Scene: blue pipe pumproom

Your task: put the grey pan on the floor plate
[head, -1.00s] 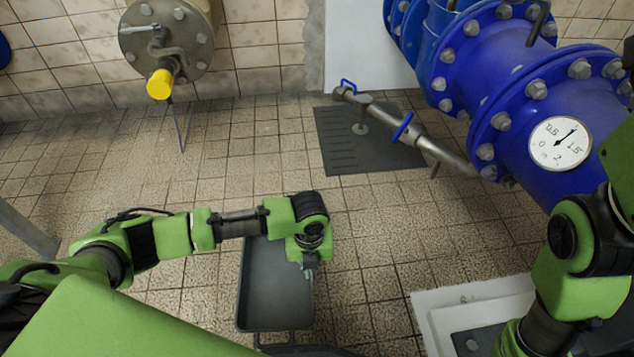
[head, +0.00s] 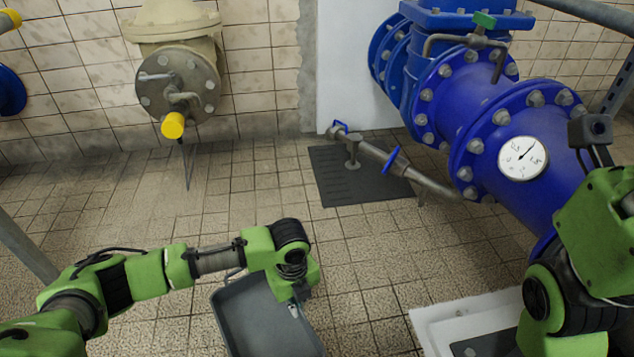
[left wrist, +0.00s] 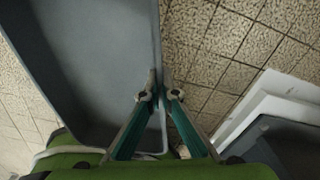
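The grey pan (head: 250,310) is a shallow rectangular tray at the lower middle of the head view, its near end cut off by the frame. My left gripper (head: 294,308) is at its right-hand rim. In the left wrist view, the fingers (left wrist: 158,88) stand on either side of the pan's long side wall (left wrist: 156,30) and are closed on it. The dark floor plate (head: 332,186) lies flat on the tiles farther back, right of the pan and apart from it. My right arm is at the right edge; its gripper does not show.
A thin metal pipe with blue handles (head: 393,162) crosses above the floor plate. The large blue pipe (head: 500,150) with a gauge stands to the right. A white plinth (head: 440,320) is at the lower right. Tiled floor lies open between pan and plate.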

